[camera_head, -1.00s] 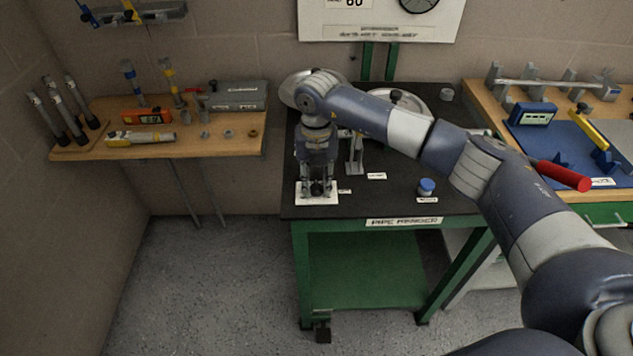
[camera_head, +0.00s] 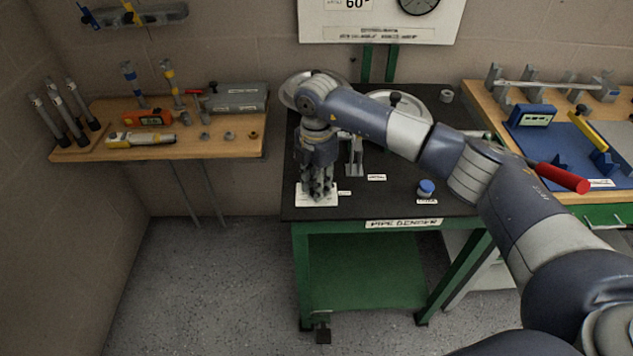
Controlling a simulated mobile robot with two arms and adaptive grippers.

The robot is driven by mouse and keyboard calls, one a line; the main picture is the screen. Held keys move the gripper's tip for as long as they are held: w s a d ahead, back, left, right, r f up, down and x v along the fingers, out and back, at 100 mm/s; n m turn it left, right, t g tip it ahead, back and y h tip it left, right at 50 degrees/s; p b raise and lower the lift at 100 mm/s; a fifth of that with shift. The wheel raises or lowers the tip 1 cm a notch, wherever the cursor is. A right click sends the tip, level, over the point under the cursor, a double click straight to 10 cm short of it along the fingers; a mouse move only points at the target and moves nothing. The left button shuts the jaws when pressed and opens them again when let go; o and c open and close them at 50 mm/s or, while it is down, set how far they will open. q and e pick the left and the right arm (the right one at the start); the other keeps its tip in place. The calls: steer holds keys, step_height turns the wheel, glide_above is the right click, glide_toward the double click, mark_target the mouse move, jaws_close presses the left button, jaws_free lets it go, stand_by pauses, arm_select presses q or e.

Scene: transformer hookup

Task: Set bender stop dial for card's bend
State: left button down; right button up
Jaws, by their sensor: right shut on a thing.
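My right gripper (camera_head: 318,192) points straight down at the front left of the pipe bender table (camera_head: 400,222). It is shut on the stop dial, just above a white plate (camera_head: 304,201); the fingers hide the dial and its pointer, so its setting cannot be read. A card (camera_head: 355,4) on the white wall board shows 60, with its top cut off by the frame. My left gripper is not in view.
Behind my right gripper are a grey upright bracket (camera_head: 355,158) and round metal bender parts (camera_head: 400,103). A blue-capped item (camera_head: 426,187) stands to the right. A wooden shelf (camera_head: 80,153) with tools is at left, a bench with a blue mat (camera_head: 565,140) at right.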

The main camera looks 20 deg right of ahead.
steer(key=shift+m, duration=0.9)
steer(key=o, duration=1.1)
step_height(320, 180, up, 12)
steer(key=shift+r, duration=0.1)
